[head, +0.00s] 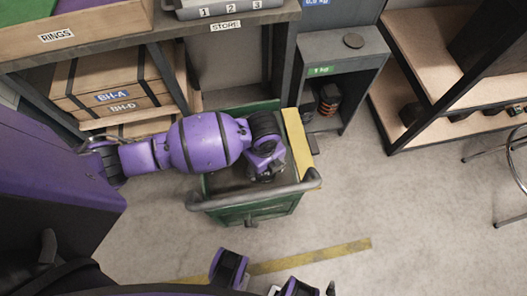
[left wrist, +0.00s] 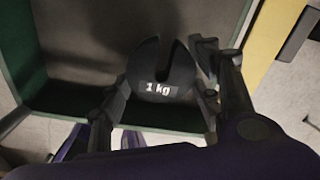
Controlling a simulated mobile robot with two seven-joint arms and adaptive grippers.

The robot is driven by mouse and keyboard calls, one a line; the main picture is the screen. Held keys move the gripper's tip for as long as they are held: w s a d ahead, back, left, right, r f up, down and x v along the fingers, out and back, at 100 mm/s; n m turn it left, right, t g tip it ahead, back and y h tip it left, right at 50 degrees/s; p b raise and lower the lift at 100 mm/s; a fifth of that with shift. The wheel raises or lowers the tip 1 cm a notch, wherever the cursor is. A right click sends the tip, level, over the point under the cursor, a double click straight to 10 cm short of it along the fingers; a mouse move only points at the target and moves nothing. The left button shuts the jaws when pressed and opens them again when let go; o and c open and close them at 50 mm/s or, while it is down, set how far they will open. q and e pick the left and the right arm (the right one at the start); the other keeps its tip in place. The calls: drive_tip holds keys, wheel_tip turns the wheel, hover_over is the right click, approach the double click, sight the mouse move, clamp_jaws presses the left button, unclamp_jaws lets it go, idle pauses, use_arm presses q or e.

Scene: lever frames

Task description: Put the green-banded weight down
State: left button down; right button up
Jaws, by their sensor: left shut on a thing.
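The weight (left wrist: 160,70) is a dark slotted disc marked "1 kg", seen in the left wrist view between my fingers. No green band shows on it. My left gripper (head: 266,172) is shut on it, above the dark top of the green cart (head: 255,208) in the head view. There the gripper hides the weight. The cart's dark surface and green rim (left wrist: 35,70) lie behind the weight in the left wrist view. I cannot tell whether the weight touches that surface.
A grey cabinet with a green "1 kg" label (head: 320,70) stands behind the cart. Wooden boxes (head: 115,90) fill the left shelf.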

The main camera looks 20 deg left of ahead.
use_arm(q)
wheel_tip(320, 180, down, 2)
drive_tip(key=shift+f+b, duration=0.25)
drive_tip(key=shift+b, duration=0.05)
drive_tip(key=shift+f, duration=0.15)
drive_tip(key=shift+f, duration=0.1)
drive_tip(key=c, duration=0.6)
unclamp_jaws()
drive_tip(key=shift+o, duration=0.2)
wheel_tip(320, 180, up, 12)
drive_tip(key=p, duration=0.3)
